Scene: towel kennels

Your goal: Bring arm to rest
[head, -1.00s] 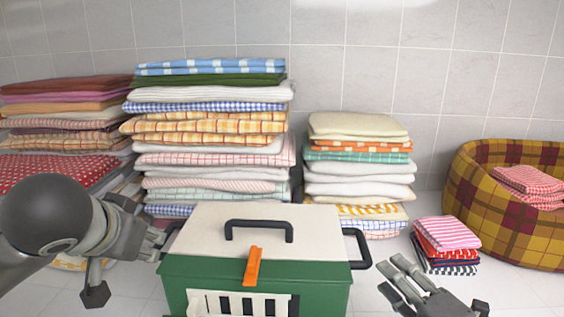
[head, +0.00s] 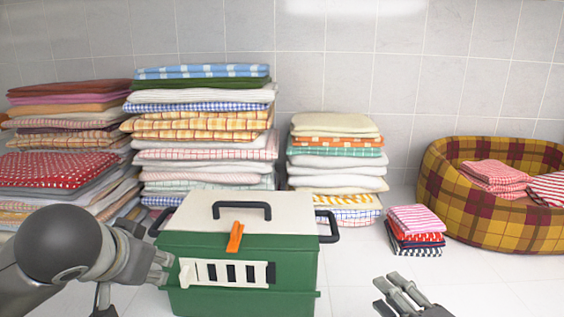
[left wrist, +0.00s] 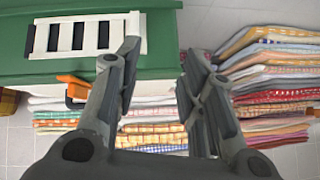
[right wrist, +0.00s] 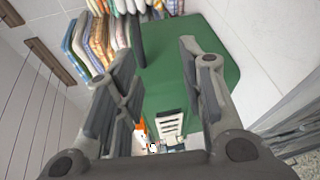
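My left gripper (head: 160,268) is beside the left wall of a green pet carrier (head: 240,268) with a white lid. In the left wrist view its fingers (left wrist: 158,75) are spread with nothing between them. My right gripper (head: 393,290) is low in the head view, right of the carrier and apart from it. In the right wrist view its fingers (right wrist: 160,60) are spread and empty, with the carrier's green side (right wrist: 180,80) beyond. The carrier has a black top handle (head: 241,207), an orange latch (head: 235,237) and a white barred grille (head: 226,273).
Tall stacks of folded towels (head: 200,140) line the tiled wall, with a shorter stack (head: 336,165) behind the carrier. A small towel pile (head: 415,230) lies on the floor at right. A plaid pet bed (head: 450,205) holds checked and striped towels.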

